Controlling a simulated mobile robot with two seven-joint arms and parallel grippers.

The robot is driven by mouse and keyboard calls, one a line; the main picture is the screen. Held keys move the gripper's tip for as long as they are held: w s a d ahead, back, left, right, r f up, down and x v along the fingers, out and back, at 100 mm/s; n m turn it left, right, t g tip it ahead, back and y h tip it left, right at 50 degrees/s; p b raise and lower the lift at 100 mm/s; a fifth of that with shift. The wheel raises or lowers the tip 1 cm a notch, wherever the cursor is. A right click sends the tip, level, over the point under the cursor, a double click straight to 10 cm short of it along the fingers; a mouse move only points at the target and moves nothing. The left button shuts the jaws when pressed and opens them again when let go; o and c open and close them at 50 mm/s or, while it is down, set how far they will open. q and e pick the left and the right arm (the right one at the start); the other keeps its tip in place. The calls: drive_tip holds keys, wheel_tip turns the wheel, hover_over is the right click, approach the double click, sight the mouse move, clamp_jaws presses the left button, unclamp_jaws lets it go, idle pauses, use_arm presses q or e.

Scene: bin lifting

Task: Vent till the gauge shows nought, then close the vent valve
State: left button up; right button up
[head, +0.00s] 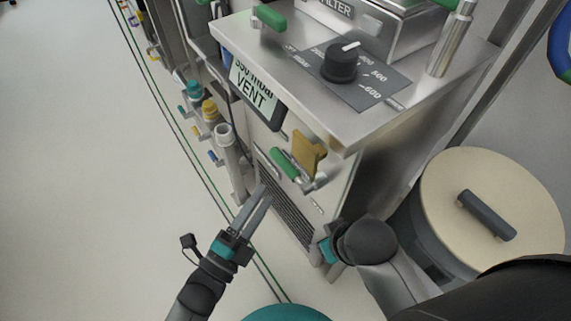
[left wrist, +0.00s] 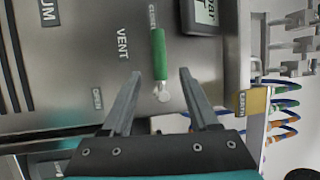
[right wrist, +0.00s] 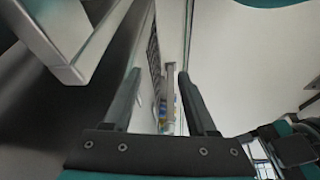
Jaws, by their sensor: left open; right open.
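The vent valve's green lever (head: 285,165) is on the front of the steel cabinet. In the left wrist view the lever (left wrist: 158,52) points from its pivot to the CLOSED label; the OPEN label lies to the side. The gauge display (head: 252,92) reads "mbar VENT" below partly hidden digits; only its corner (left wrist: 203,12) shows in the left wrist view. My left gripper (head: 266,192) is open and empty, facing the lever a little way off, its fingers either side of the pivot in its own view. My right gripper (right wrist: 158,78) is open and empty, low beside the cabinet.
A black dial (head: 340,62) sits on the cabinet's projecting top (head: 400,108). A yellow tag (head: 309,157) hangs beside the lever. Hose fittings with coloured collars (head: 210,112) line the left side. A round cream-lidded drum (head: 450,190) stands at right. The floor at left is clear.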

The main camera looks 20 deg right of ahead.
sight(285, 164)
use_arm(q)
drive_tip(key=b+x, duration=0.2)
drive_tip(key=x, duration=0.7)
drive_tip(key=shift+f, duration=0.1)
drive_tip(key=shift+w+d, duration=0.35)
use_arm(e)
drive_tip(key=shift+t+y, duration=0.3)
drive_tip(key=shift+t, duration=0.5)
drive_tip(key=shift+w+a+r, duration=0.15)
drive_tip(key=shift+r, duration=0.5)
drive_tip(key=shift+w+a+r, duration=0.1)
drive_tip(key=shift+a+r, duration=0.1)
drive_tip(key=shift+r, duration=0.5)
drive_tip(key=shift+w+a+r, duration=0.15)
drive_tip(key=shift+r, duration=0.5)
use_arm(q)
clamp_jaws()
